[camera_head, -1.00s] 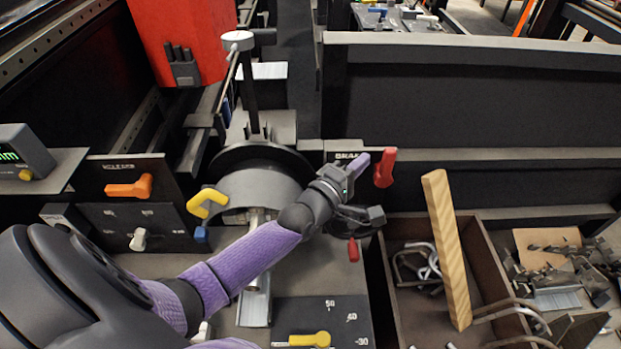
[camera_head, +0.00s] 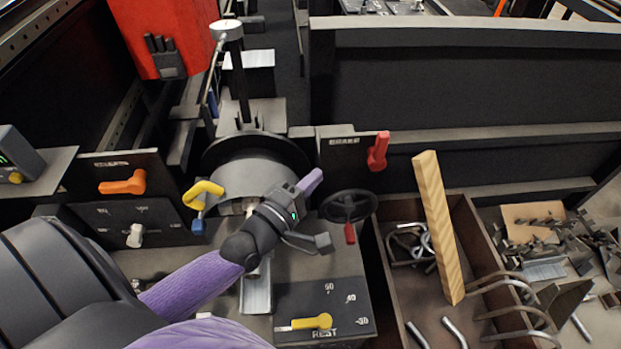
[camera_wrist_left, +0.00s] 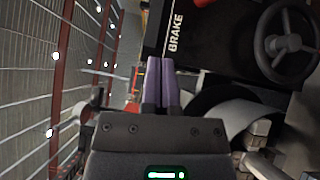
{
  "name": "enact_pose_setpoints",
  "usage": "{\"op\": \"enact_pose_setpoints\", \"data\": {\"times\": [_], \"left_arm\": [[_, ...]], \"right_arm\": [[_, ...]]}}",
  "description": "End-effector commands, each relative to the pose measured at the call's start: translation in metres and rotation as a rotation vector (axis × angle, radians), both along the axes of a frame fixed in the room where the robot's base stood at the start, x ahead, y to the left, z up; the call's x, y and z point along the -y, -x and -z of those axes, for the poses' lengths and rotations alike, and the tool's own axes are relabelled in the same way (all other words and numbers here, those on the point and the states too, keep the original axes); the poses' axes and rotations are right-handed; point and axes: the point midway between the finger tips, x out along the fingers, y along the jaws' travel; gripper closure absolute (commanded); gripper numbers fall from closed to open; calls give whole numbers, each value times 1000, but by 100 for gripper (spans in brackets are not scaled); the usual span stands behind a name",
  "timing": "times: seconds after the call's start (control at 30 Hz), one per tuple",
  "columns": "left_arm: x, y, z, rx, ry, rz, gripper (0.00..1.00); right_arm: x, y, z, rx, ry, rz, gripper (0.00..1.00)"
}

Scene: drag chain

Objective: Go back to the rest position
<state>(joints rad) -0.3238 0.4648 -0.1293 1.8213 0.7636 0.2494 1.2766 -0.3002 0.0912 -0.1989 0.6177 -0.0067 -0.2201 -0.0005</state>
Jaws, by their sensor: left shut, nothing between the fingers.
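My left gripper (camera_head: 312,181) has its two purple fingers shut together with nothing between them. In the head view it is above the machine, left of the black handwheel (camera_head: 352,206) and below the BRAKE panel (camera_head: 344,152) in the picture. In the left wrist view the shut fingers (camera_wrist_left: 162,82) point up the picture; the handwheel (camera_wrist_left: 291,44) is at the upper right. A yellow lever (camera_head: 311,322) lies on the dark plate marked REST (camera_head: 345,296) in front. My right gripper is not in view.
A red lever (camera_head: 378,151) stands by the BRAKE panel. A yellow hooked handle (camera_head: 203,193) and an orange knob (camera_head: 123,183) are on the left. A wooden bar (camera_head: 439,228) leans over a bin (camera_head: 400,300) with metal hooks. A red box (camera_head: 183,25) is at the back left.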

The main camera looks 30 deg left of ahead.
Motion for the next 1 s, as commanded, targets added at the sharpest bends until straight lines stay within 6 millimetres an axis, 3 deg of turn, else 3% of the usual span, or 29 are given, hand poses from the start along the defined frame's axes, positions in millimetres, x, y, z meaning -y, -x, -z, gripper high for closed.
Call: {"op": "enact_pose_setpoints", "data": {"times": [0.47, 0.53, 0.63, 0.7, 0.77, 0.9, 1.0], "left_arm": [[0, 3, 0, -2, -2, 1, 100], [8, 5, 4, -29, -49, 24, 100], [42, 17, 21, -146, -288, 137, 100], [67, 35, 37, -254, -553, 259, 100], [80, 53, 50, -336, -772, 362, 100], [84, 92, 67, -492, -1152, 566, 100], [79, 118, 72, -590, -1343, 696, 100]], "right_arm": [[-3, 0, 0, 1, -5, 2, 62], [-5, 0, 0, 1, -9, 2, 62], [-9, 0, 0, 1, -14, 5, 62], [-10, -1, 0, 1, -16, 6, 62], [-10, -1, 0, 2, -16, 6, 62], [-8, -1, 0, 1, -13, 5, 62], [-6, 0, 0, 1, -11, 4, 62]]}}
